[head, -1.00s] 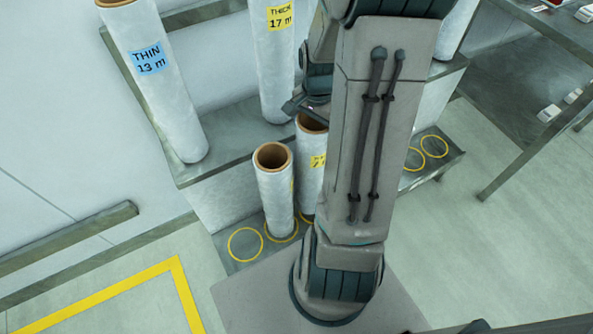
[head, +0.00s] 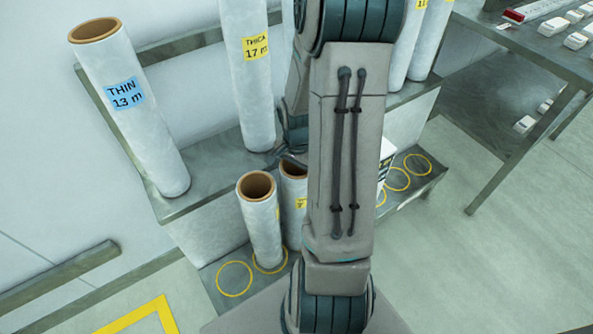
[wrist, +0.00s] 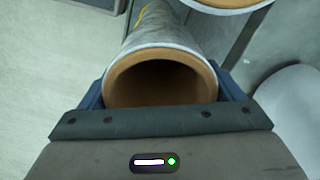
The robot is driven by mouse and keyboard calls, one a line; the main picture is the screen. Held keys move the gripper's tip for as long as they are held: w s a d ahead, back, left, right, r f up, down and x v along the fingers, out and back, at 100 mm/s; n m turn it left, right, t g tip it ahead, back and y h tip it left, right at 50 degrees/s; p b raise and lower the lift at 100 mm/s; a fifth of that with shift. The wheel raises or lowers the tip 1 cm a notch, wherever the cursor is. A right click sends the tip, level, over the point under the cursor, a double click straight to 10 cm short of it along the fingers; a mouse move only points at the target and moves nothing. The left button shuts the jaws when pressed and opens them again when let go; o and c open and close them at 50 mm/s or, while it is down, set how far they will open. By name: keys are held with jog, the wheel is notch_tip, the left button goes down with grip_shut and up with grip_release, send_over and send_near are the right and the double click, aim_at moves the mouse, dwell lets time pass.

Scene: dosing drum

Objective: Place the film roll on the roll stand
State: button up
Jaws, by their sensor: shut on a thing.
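My gripper (wrist: 162,92) is shut around the top end of a white film roll (wrist: 165,32) with a brown core. In the head view, this seems to be the roll (head: 292,190) with a yellow label, upright and partly behind my arm. Its base is hidden, so I cannot tell whether it touches the surface below. The grey stepped stand (head: 215,262) has yellow rings on its low front step. Another white roll (head: 262,230) stands upright on a ring just left of the held one. An empty ring (head: 235,279) lies farther left.
Tall rolls marked THIN 13 m (head: 150,140) and THICK 17 m (head: 250,90) stand on the upper step. More rolls (head: 425,50) and a white box (head: 386,160) are at the right, near empty rings (head: 417,165). A grey table (head: 520,65) stands at far right.

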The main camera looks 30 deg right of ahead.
jog(key=o, duration=1.9)
jog(key=shift+f, duration=0.1)
notch_tip(320, 180, up, 12)
jog(key=p, duration=0.3)
jog(key=s+a+r+n, duration=0.3)
jog(key=a+n, duration=0.1)
jog(key=a, duration=0.1)
jog(key=s+a+r+n+t, duration=0.1)
jog(key=s+a+r+n, duration=0.2)
jog(key=a+n, duration=0.2)
jog(key=s+a+r+n+t, duration=0.1)
jog(key=s+a+r+n, duration=0.2)
jog(key=a, duration=0.3)
jog(key=shift+s+r+n, duration=0.1)
jog(key=shift+r+n, duration=0.3)
jog(key=shift+n, duration=0.4)
